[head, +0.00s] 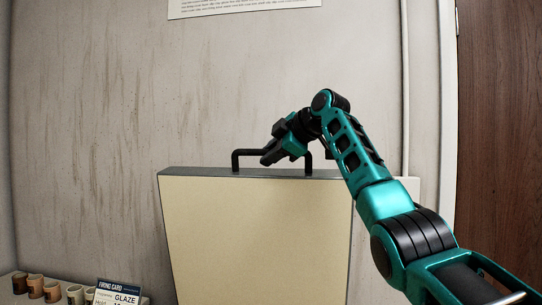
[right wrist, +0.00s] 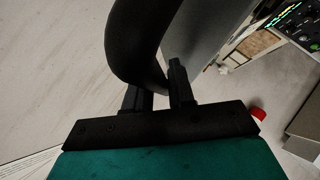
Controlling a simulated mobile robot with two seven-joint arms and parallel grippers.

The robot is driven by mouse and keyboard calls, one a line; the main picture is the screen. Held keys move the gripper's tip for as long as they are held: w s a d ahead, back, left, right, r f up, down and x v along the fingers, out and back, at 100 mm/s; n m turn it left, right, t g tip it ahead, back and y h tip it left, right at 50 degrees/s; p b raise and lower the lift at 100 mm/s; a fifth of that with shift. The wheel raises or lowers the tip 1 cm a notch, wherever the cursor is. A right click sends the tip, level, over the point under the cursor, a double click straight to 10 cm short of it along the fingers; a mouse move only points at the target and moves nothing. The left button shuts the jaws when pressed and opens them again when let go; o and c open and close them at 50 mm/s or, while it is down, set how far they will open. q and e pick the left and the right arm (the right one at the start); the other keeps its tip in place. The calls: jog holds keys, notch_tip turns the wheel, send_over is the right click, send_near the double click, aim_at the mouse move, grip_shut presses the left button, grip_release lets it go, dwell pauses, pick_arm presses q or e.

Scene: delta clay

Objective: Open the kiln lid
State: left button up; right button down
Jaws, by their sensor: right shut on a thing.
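The kiln lid (head: 255,235) stands raised, close to upright, in the middle of the head view, with its flat cream face toward me and a grey top edge. A black bar handle (head: 236,160) sticks up from that edge. My right gripper (head: 271,154) is shut on the handle's bar, its arm reaching in from the lower right. In the right wrist view the dark handle (right wrist: 135,45) passes between the fingers (right wrist: 155,88). The kiln body is not visible in the head view. My left gripper is not in view.
A stained plaster wall (head: 90,110) stands behind the lid, with a vertical pipe (head: 404,90) and a brown wooden door (head: 505,120) to the right. At the lower left are several small cups (head: 52,291) and a firing card (head: 118,294).

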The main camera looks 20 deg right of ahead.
dwell(0.4)
jog(key=c, duration=1.1)
grip_release()
